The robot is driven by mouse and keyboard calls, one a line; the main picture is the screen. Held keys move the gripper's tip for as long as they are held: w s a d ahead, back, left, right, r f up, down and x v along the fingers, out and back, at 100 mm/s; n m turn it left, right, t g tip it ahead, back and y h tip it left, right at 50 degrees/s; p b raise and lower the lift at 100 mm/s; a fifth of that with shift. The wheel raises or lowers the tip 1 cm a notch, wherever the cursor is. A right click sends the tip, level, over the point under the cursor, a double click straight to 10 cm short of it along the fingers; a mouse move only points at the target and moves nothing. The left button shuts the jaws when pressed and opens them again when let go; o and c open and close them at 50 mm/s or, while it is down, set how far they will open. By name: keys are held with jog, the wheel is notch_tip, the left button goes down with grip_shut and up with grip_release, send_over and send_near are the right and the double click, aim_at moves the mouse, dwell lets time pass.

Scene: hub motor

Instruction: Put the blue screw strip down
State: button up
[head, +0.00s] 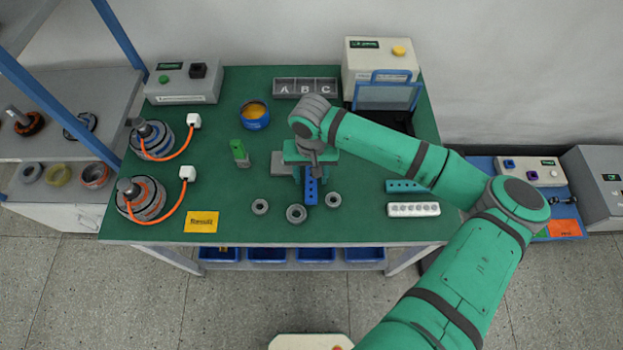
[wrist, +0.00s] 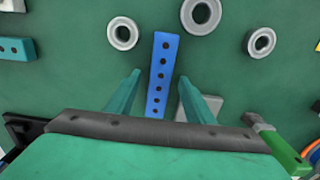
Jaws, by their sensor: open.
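The blue screw strip (head: 311,190), a narrow bar with a row of dark holes, is at the front middle of the green bench, pointing towards the front edge. In the wrist view the strip (wrist: 161,70) runs between the two fingers, with a visible gap on either side. It appears to lie flat on the bench top. My gripper (head: 310,174) is open above and around the strip's rear part; its fingers also show in the wrist view (wrist: 160,76). The rear end of the strip is partly hidden by my gripper in the head view.
Several grey rings (head: 296,213) lie close around the strip's front end. A teal-blue strip (head: 406,186) and a white strip (head: 413,209) lie to the right. Motors (head: 142,199) with orange cables stand at the left.

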grip_shut()
jog(key=shift+w, duration=0.1)
jog(key=shift+r, duration=0.45)
jog(key=s+a+r, duration=0.2)
jog(key=s+r, duration=0.4)
jog(key=s+a+r, duration=0.3)
jog(key=s+r, duration=0.3)
jog(key=s, duration=0.1)
jog(key=shift+a, duration=0.35)
